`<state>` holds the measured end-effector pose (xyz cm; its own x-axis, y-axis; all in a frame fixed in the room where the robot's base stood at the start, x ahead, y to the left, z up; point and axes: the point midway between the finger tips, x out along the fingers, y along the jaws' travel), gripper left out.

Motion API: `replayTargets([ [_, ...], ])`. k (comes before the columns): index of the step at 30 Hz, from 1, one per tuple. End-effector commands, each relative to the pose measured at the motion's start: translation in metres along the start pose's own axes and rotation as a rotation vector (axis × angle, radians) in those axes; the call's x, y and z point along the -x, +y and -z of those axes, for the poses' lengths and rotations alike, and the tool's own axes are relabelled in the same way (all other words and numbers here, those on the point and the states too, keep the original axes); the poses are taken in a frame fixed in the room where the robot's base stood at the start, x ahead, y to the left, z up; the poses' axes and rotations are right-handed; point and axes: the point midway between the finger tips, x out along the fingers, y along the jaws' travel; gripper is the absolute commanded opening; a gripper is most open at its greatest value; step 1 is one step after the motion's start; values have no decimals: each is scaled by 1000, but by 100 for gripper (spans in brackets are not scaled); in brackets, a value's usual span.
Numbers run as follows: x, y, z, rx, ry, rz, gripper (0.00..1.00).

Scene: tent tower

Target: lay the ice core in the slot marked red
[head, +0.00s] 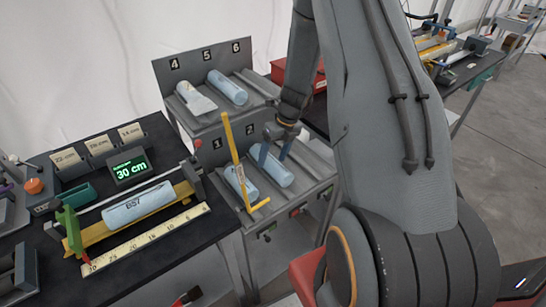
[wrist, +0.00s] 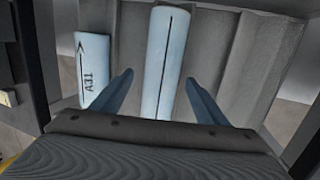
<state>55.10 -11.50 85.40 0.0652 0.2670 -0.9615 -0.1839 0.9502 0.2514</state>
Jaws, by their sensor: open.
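Several pale blue ice cores are in view; which one the task means is not marked. My gripper (head: 273,157) is open at the lower shelf, above the core in slot 2 (head: 271,168). In the wrist view my gripper (wrist: 160,80) has one finger on each side of that core (wrist: 168,45), which bears a black line; I cannot tell whether they touch it. A core marked A31 (wrist: 93,72) lies to its left, in slot 1 in the head view (head: 240,184). A small red mark (head: 295,212) shows on the lower shelf's front edge, right of slot 2.
Cores lie in slots 4 (head: 196,98) and 5 (head: 228,87) above. A yellow upright bar (head: 236,155) stands before the lower shelf. On the left bench, another core (head: 138,205) lies by a ruler (head: 145,240) and a display (head: 129,168) reading 30 cm. Trough room shows at the right (wrist: 265,50).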

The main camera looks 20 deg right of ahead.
Motion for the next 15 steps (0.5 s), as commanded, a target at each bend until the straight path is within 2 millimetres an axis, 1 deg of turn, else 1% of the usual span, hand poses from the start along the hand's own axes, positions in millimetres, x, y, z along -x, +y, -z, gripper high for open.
replayTargets([
  [5,12,-1,-2,-1,-4,2,67],
  [15,60,-1,-2,1,-4,2,67],
])
